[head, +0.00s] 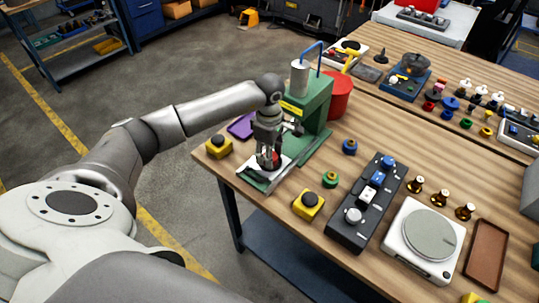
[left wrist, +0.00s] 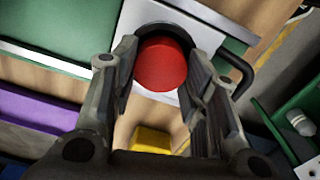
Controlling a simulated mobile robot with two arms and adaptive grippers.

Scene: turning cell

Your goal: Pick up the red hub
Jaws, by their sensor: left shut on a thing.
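The red hub (left wrist: 160,64) shows as a round red top in the left wrist view, between the two fingers of my left gripper (left wrist: 164,82). A dark ring-like part curves around its far side. In the head view, only a little of the red hub (head: 269,160) shows beneath my left gripper (head: 268,155), at the white plate (head: 254,178) on the base of the green press (head: 312,105). The left gripper points down and is shut on the hub. I cannot tell whether the hub touches the plate. My right gripper is not in view.
Yellow-and-black button boxes (head: 308,206) stand near the table's front edge. A purple tray (head: 242,126) and a red bin (head: 338,96) flank the press. A dark control panel (head: 347,231), a round-topped scale (head: 432,236) and brass parts (head: 416,184) stand to the right.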

